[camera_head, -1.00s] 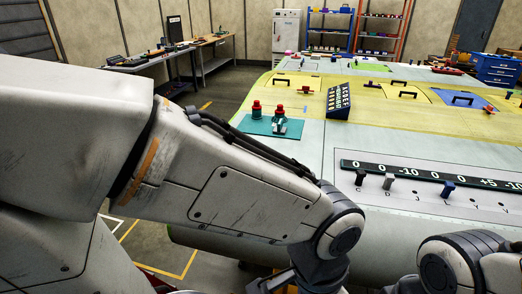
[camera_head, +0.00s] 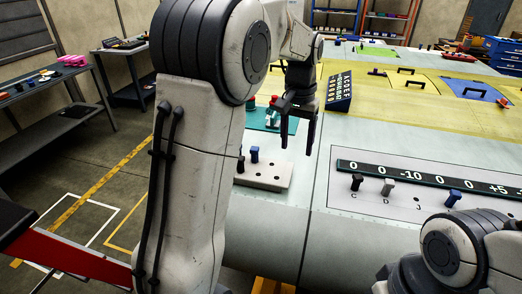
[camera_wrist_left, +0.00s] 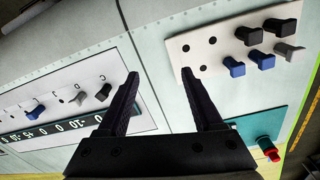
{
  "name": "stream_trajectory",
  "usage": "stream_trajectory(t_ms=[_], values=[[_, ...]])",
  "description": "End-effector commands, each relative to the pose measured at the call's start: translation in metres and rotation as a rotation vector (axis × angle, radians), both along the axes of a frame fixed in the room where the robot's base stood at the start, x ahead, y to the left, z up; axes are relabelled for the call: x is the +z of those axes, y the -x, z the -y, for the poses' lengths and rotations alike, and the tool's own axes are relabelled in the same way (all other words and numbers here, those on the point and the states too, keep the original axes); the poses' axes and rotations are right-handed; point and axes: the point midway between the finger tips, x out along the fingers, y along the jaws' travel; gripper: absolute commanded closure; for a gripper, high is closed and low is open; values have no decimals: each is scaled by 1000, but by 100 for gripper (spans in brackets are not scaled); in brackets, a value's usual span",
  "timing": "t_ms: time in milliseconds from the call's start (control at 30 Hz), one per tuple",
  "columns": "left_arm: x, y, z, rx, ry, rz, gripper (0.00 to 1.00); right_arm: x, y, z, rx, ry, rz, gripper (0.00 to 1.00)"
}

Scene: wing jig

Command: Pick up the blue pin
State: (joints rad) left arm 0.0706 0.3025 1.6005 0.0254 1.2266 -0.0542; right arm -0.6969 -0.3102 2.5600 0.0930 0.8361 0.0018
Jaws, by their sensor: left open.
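A white block (camera_wrist_left: 192,55) with holes bears two blue pins (camera_wrist_left: 235,67) (camera_wrist_left: 262,61), two black pins (camera_wrist_left: 248,36) and a grey pin (camera_wrist_left: 288,50) in the left wrist view. In the head view, the block (camera_head: 268,176) is partly hidden by my left arm; one blue pin (camera_head: 255,155) shows on it. Another blue pin (camera_head: 453,198) stands in the numbered panel (camera_head: 400,205). My left gripper (camera_head: 296,148) is open and empty above the wing, pointing down. In the wrist view its fingers (camera_wrist_left: 160,80) are apart, with the block beyond the right finger. My right gripper is out of view.
A teal mat (camera_head: 262,120) with red-topped items lies behind the block. A dark lettered stand (camera_head: 339,92) is just right of my left gripper. The panel also holds a black pin (camera_head: 356,182) and a grey pin (camera_head: 387,187). Bare wing surface lies between block and panel.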

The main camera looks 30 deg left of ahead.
Motion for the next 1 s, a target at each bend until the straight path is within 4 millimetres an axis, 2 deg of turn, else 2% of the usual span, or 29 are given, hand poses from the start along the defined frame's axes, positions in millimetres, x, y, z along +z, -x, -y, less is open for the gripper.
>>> stream_trajectory(t_ms=[33,100,200,300,467,700,833,1000], values=[[2,-14,-33,63,-4,-5,32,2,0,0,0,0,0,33],[4,-25,-69,126,-9,-8,32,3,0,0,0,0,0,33],[5,-33,-110,196,-15,-13,32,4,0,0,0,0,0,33],[5,-36,-137,240,-19,-17,32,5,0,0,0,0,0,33],[-4,-36,-152,265,-20,-22,32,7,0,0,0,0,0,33],[-38,-36,-151,264,-21,-20,32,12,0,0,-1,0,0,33],[-47,-37,-151,264,-21,-19,32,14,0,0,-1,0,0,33],[-66,-36,-148,263,-20,-24,32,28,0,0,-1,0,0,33]])
